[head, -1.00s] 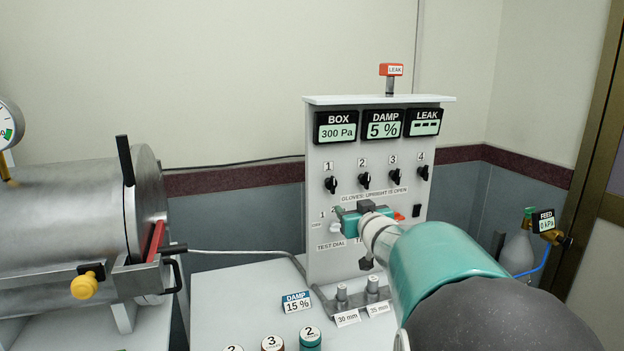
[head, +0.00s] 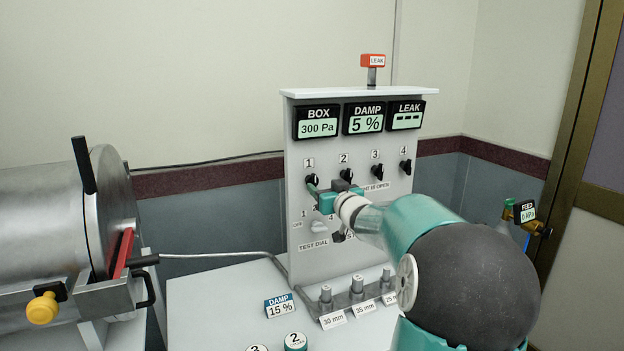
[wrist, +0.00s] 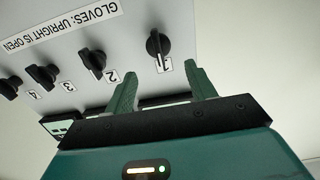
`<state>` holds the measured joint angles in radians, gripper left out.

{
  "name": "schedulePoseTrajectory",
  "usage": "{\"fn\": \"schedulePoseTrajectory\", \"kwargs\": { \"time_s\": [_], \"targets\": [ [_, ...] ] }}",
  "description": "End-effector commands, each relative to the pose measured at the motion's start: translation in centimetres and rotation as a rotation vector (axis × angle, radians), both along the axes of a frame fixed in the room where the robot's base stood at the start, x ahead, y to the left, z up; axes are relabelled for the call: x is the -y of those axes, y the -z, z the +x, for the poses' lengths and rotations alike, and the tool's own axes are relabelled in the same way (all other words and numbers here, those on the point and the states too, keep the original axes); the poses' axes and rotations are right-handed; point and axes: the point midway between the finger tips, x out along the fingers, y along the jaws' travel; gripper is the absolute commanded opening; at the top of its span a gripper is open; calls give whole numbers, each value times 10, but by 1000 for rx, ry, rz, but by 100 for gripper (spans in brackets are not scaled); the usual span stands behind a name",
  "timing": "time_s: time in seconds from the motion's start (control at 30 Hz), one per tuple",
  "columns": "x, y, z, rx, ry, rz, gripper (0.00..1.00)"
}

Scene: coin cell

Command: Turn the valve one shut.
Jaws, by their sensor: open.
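Valve one is a black knob (head: 311,180) under the label 1 on the grey panel (head: 300,230). In the wrist view the knob (wrist: 157,45) shows a pale mark on its face, with its label 1 just below. My gripper (wrist: 163,80) is open, its two green fingers spread on either side of the line to this knob. The fingertips appear short of it, with nothing between them. In the head view my gripper (head: 316,193) is at the panel just below valve one and partly covers its lower edge. Whether it touches is unclear.
Knobs 2 (wrist: 91,62), 3 (wrist: 41,75) and 4 (wrist: 9,87) stand in the same row, close beside. A test dial (head: 319,226) is below. Labelled posts (head: 357,286) stand on the bench in front. A metal chamber (head: 50,210) is at left.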

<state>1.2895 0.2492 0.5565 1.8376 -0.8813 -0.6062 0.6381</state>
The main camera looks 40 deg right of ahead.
Motion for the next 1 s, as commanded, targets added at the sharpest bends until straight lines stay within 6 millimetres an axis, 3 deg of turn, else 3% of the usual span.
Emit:
{"fn": "schedulePoseTrajectory", "kwargs": {
  "time_s": [0.2, 0.4, 0.8, 1.0],
  "targets": [
    [11, 0, 42, 3, -4, 3, 56],
    [18, 0, 69, 2, -4, 1, 56],
    [21, 0, 78, 0, -2, 0, 56],
    [21, 0, 78, 0, -2, 0, 16]
  ]
}}
